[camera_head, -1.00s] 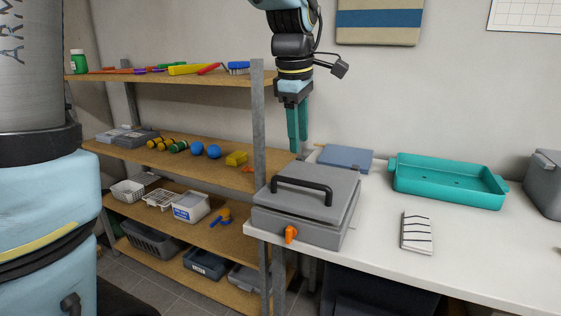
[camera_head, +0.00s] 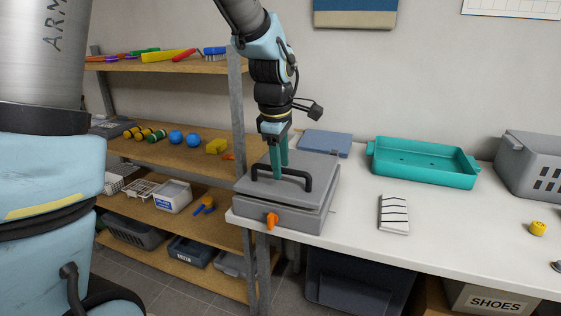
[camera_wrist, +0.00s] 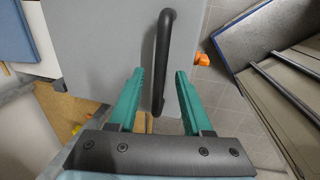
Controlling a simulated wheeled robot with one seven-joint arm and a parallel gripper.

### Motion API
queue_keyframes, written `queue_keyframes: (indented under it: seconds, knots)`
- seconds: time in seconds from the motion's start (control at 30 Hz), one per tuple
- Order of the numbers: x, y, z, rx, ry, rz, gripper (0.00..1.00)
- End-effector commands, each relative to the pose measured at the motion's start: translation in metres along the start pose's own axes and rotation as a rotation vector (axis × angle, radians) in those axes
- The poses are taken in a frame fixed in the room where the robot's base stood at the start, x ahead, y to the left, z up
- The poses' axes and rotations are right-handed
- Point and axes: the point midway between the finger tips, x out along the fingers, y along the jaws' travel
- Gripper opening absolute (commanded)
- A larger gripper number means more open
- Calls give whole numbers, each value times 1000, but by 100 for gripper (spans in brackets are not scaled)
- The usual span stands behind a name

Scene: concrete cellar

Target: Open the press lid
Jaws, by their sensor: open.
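The press (camera_head: 282,216) is a grey box at the left end of the white table, with its flat lid (camera_head: 322,172) lying shut. A black bar handle (camera_head: 290,186) stands on the lid, and an orange latch (camera_head: 272,220) sits on the front. My gripper (camera_head: 279,176) points down at the handle with its teal fingers open. In the wrist view the black handle (camera_wrist: 162,50) runs between the two open fingers (camera_wrist: 160,78), with a gap visible on each side. The orange latch (camera_wrist: 201,59) shows beyond the lid's edge. I cannot tell whether a finger touches the handle.
A blue-grey board (camera_head: 325,144) lies behind the press. A loaded shelf rack (camera_head: 237,110) stands close on the left. The table front is mostly clear.

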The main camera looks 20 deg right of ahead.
Motion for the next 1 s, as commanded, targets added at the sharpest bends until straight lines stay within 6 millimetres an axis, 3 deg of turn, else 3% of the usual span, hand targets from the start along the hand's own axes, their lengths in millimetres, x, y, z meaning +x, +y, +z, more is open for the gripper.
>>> queue_keyframes:
  seconds: [0.13, 0.57, 1.0]
  knots:
    - [0, 0, 0, 0, 0, 0, 48]
    - [0, 0, 0, 0, 0, 0, 0]
    - [0, 0, 0, 0, 0, -1, 0]
